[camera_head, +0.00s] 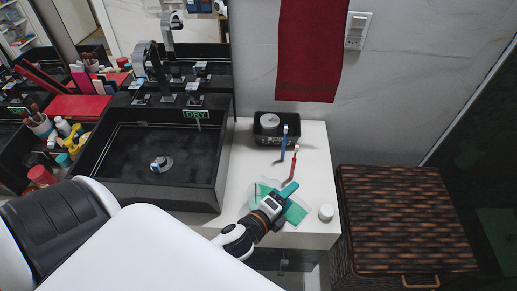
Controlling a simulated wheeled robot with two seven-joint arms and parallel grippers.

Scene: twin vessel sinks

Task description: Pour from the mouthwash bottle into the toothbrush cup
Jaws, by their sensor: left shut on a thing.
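My left gripper (274,204) reaches over the white counter (316,150) from the lower left. It is shut on a teal-green object (289,190), which looks like the mouthwash bottle and lies tilted toward the upper right. The gripper hides part of it. A pale green patch (297,213) shows around and below the gripper; I cannot tell whether it is part of the bottle. A small white round container (326,212) stands to the right of the gripper, apart from it, and may be the toothbrush cup. My right gripper is not in view.
A black sink (112,190) is left of the counter. A black tray (262,139) holds a white round item at the back. A blue toothbrush (283,146) and a red one (293,164) are near it. A brown wicker hamper (400,215) stands to the right.

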